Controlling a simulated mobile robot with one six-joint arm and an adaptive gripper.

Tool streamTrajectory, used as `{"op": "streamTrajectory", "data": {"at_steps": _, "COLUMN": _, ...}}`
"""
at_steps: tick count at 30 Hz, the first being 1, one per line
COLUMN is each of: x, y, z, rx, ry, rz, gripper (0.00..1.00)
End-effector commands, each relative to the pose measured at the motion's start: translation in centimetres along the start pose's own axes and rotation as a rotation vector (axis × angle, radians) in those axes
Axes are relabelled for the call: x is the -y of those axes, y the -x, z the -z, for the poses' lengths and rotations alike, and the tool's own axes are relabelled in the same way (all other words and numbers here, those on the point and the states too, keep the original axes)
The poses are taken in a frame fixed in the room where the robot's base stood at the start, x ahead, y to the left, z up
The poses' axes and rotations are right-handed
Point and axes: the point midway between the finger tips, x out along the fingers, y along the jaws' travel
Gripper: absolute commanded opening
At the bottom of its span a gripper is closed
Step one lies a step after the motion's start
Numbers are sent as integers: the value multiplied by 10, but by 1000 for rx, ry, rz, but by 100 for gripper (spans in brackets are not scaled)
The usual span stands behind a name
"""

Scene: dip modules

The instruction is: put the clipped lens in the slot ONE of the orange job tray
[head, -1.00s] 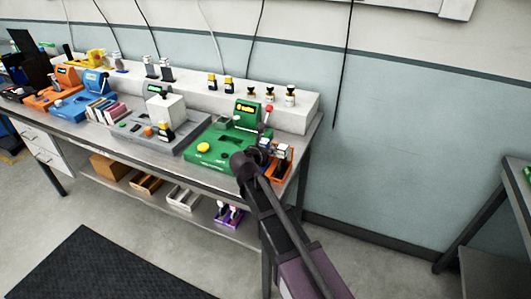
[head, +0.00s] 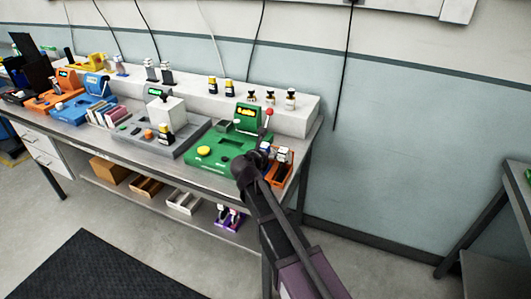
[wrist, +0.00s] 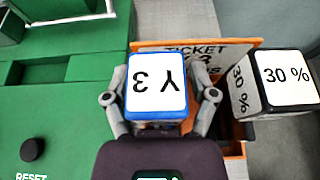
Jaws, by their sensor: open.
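A block with a white top marked "Y 3" and a blue lower edge (wrist: 157,85) lies between the fingers of my gripper (wrist: 160,98) in the wrist view. The fingers are open, one on each side of it. The orange job tray (wrist: 238,168) is beneath and behind the block, with a "TICKET" card at its far end. Its slot labels are hidden, and I cannot tell whether the block rests in a slot. In the head view my gripper (head: 263,152) is beside the orange tray (head: 277,179). I cannot tell which block is the clipped lens.
A white-topped "30 %" block (wrist: 288,78) stands close right of the "Y 3" block. The green machine (head: 207,160), with a red-knobbed lever, is directly left of the tray. Its RESET button (wrist: 34,150) shows at lower left. Small bottles (head: 290,98) stand on the shelf behind.

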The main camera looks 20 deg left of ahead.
Motion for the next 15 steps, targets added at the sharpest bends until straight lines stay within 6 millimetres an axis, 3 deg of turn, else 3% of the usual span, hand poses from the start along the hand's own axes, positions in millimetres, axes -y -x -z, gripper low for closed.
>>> {"op": "streamTrajectory", "data": {"at_steps": 7, "x": 0, "y": 2, "z": -4, "rx": 0, "ry": 0, "rz": 0, "gripper": 74}}
{"op": "streamTrajectory", "data": {"at_steps": 15, "x": 2, "y": 34, "z": -5, "rx": 1, "ry": 2, "rz": -1, "gripper": 74}}
